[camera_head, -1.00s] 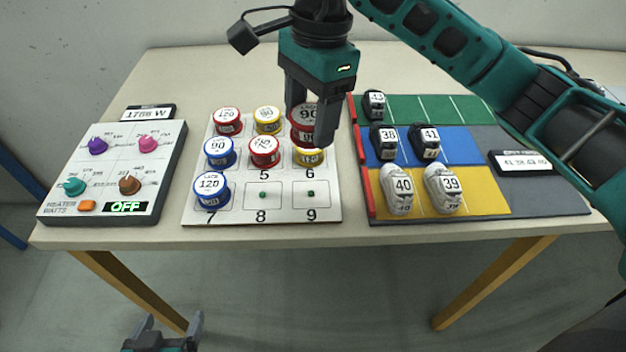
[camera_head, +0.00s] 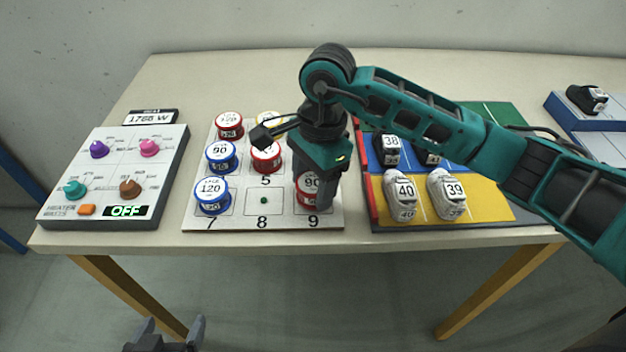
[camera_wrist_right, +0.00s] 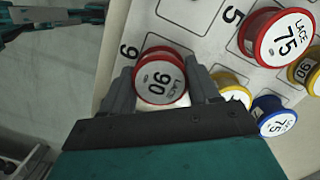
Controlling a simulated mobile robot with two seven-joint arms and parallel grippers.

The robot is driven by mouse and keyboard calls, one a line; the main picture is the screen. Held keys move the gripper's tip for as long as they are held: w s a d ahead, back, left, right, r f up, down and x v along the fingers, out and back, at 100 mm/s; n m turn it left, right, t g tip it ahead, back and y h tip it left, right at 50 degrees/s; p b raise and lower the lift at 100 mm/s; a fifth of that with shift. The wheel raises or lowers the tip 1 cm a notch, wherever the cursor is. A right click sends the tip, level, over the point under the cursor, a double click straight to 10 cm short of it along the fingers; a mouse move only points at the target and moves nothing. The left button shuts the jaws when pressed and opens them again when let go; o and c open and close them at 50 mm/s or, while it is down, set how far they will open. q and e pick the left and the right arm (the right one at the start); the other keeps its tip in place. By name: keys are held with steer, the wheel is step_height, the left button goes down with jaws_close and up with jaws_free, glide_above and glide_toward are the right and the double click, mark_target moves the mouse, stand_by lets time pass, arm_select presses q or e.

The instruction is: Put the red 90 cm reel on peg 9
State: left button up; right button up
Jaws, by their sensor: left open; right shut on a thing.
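The red 90 cm reel (camera_head: 306,197) is in square 9 of the white peg board (camera_head: 237,222), at its front right corner. Its top label reads 90 in the right wrist view (camera_wrist_right: 160,82). My right gripper (camera_head: 314,194) points down with its fingers shut on the two sides of this reel, as the right wrist view also shows (camera_wrist_right: 161,92). Peg 9 is hidden under the reel, and I cannot tell whether the reel is fully down. My left gripper (camera_head: 166,335) is open and empty, low in front of the table.
A yellow reel (camera_wrist_right: 234,88) and a blue reel (camera_wrist_right: 274,116) stand close to my right gripper. A blue 120 reel (camera_head: 212,196) stands on peg 7; peg 8 (camera_head: 264,200) is bare. The shoe rack (camera_head: 505,212) is right of the board, the heater panel (camera_head: 160,185) left.

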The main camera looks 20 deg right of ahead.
steer(key=shift+f+b, duration=0.35)
steer(key=shift+b, duration=0.05)
arm_select(q)
steer(key=shift+w+d+f+b, duration=0.15)
steer(key=shift+d+f+b, duration=0.05)
steer(key=shift+f+b, duration=0.15)
arm_select(e)
steer(key=shift+f, duration=0.25)
arm_select(q)
steer(key=shift+d+r, duration=0.1)
steer(key=shift+r, duration=0.15)
arm_select(e)
steer(key=o, duration=1.1)
steer(key=shift+r, duration=0.1)
steer(key=shift+c, duration=0.2)
steer(key=shift+r, duration=0.1)
steer(key=shift+r+p, duration=0.25)
steer(key=shift+p, duration=0.3)
arm_select(q)
steer(key=shift+a+r+p, duration=0.25)
steer(key=shift+a+p, duration=0.15)
steer(key=shift+p, duration=0.05)
arm_select(e)
step_height(320, 180, up, 12)
steer(key=d, duration=0.1)
steer(key=shift+w+d+r, duration=0.15)
steer(key=shift+w+d, duration=0.05)
arm_select(q)
steer(key=shift+s, duration=0.25)
